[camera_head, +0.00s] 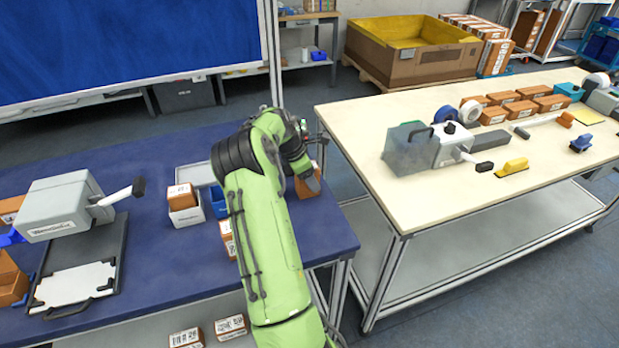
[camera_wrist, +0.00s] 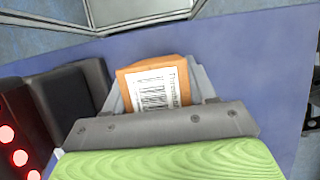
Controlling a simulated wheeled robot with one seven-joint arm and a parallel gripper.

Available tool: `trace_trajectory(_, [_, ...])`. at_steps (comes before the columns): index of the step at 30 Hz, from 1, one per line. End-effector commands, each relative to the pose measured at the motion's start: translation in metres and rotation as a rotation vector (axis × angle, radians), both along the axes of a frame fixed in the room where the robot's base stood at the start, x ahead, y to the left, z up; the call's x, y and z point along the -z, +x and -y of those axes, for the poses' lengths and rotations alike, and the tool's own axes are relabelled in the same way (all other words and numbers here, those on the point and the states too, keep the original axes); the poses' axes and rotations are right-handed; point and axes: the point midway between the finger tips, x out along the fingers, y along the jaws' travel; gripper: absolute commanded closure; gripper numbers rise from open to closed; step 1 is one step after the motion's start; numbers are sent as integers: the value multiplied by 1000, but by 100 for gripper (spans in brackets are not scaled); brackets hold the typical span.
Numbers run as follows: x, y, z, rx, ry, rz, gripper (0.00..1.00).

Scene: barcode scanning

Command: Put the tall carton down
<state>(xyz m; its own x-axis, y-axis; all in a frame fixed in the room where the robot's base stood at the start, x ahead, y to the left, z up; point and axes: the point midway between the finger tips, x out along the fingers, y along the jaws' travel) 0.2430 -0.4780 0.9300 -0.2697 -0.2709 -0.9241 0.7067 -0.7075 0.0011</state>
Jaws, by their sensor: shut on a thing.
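The tall carton (camera_wrist: 155,85) is orange-brown with a white barcode label facing the wrist camera. It sits between the fingers of my gripper (camera_wrist: 160,88), which is shut on it. In the head view the carton (camera_head: 308,184) shows beside my gripper (camera_head: 306,178), near the right edge of the blue table (camera_head: 200,255). My wrist hides part of it there. I cannot tell whether its base touches the table top.
A grey machine (camera_head: 62,205) with a lever stands at the left of the blue table. A carton on a white box (camera_head: 186,214) and a blue bin (camera_head: 218,200) stand left of my arm. A cream table (camera_head: 365,135) stands to the right, across a gap.

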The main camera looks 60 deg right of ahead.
Motion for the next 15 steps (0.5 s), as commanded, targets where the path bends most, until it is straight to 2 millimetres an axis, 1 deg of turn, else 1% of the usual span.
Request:
trace_trajectory(1, [2, 0, 0, 0, 1, -1, 90])
trace_trajectory(2, [2, 0, 0, -1, 1, -1, 40])
trace_trajectory(6, [1, 0, 0, -1, 1, -1, 19])
trace_trajectory(13, [1, 0, 0, 0, 1, -1, 19])
trace_trajectory(15, [-2, 0, 0, 0, 0, 0, 19])
